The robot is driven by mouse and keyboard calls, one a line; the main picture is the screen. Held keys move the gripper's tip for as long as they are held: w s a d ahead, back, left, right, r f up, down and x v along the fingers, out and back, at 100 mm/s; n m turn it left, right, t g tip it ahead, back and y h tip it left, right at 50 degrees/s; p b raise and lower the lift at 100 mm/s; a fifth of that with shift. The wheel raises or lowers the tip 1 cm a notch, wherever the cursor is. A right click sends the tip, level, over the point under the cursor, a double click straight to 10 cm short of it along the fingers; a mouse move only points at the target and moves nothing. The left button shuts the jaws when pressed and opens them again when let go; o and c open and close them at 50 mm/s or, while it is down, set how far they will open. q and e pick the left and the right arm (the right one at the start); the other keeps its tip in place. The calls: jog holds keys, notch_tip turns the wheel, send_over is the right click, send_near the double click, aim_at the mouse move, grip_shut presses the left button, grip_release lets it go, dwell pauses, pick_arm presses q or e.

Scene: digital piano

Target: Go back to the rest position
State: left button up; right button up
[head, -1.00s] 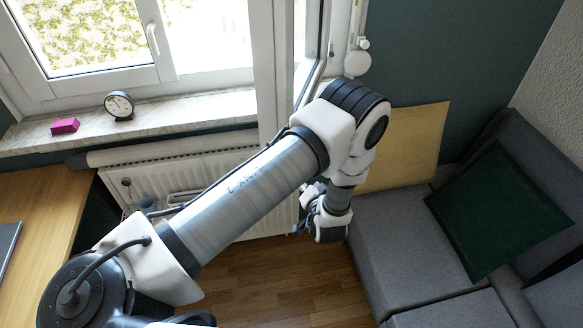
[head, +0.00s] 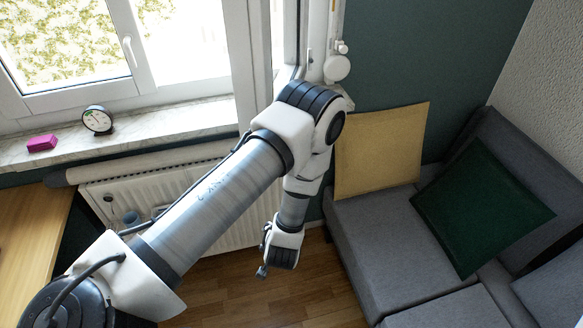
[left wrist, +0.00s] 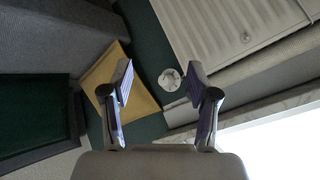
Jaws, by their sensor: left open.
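My left arm comes in from the lower left in the head view, with its elbow raised in front of the window corner. Its forearm hangs down, and my left gripper (head: 264,262) is over the wooden floor in front of the radiator. In the left wrist view the two fingers of the left gripper (left wrist: 160,75) are spread apart with nothing between them. My right gripper is in neither view.
A grey sofa (head: 385,240) with a green cushion (head: 482,207) and a yellow cushion (head: 380,150) stands on the right. A radiator (head: 225,225) is under the sill, which holds a clock (head: 97,120) and a pink box (head: 42,143). A wooden desk (head: 30,225) is at left.

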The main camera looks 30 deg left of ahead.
pick_arm(q)
jog(key=s+d+f+g+h, duration=0.1)
jog(key=s+d+g+h, duration=0.1)
jog(key=s, duration=0.8)
jog(key=s+d+g+h, duration=0.3)
jog(key=s+d+g, duration=0.1)
jog(key=s, duration=0.7)
jog(key=shift+d+f+g+h, duration=0.3)
jog(key=shift+d+f, duration=0.05)
jog(key=shift+d, duration=0.1)
jog(key=shift+s, duration=0.1)
jog(key=shift+c, duration=0.4)
